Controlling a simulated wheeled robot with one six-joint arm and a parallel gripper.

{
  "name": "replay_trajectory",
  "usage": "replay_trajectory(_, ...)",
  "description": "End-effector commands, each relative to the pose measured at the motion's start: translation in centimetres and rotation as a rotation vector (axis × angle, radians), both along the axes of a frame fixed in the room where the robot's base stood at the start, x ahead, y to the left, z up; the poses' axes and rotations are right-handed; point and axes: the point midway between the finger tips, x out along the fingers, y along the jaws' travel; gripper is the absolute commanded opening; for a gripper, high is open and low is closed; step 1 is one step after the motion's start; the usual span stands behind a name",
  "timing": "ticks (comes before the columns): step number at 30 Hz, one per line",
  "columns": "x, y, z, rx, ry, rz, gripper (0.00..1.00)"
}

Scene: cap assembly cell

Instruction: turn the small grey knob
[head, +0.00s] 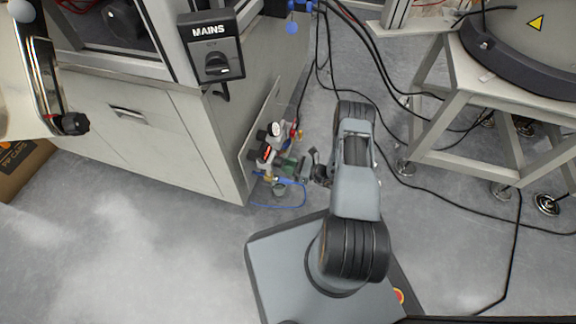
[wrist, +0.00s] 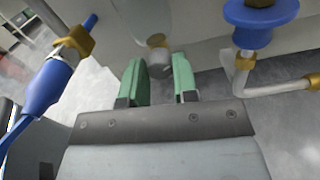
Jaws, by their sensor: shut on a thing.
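In the head view my gripper (head: 288,163) is at the air fittings on the cabinet's side. The knob is too small and covered to make out there.
A brass-and-blue fitting (wrist: 262,12) with a pale bent tube is close on the right. A blue connector (wrist: 48,85) is close on the left. In the head view, a blue hose (head: 292,205) loops by the cabinet (head: 160,130). A metal stand (head: 455,105) is at right.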

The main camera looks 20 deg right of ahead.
Motion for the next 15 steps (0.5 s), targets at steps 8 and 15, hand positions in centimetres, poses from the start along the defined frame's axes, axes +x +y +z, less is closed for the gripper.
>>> replay_trajectory(8, -0.02, 0.00, -0.03, -0.013, -0.018, 0.000, 0.03)
replay_trajectory(15, -0.02, -0.01, -0.04, -0.127, -0.175, 0.000, 0.03)
